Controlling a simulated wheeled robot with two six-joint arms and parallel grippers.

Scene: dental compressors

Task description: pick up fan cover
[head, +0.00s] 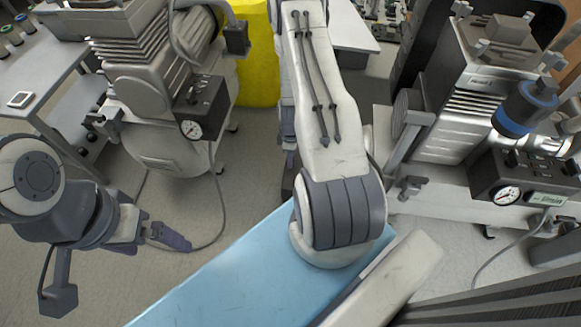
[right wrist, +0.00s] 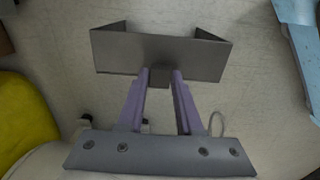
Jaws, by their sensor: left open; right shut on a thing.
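The fan cover (right wrist: 160,50), a grey sheet-metal piece with bent side flaps, shows in the right wrist view. My right gripper (right wrist: 161,74) is shut on a small dark tab at the cover's near edge, with one purple finger on each side. The cover is held above the pale floor. In the head view my right arm hides the right gripper and the cover. My left gripper (head: 165,238) is open and empty over the floor at the left, apart from everything.
One compressor (head: 150,90) stands at the left and another (head: 470,110) at the right, each with a gauge box. A yellow bin (head: 258,60) stands behind my right arm. A blue-topped surface (head: 225,285) lies in front. A grey table (head: 35,65) stands far left.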

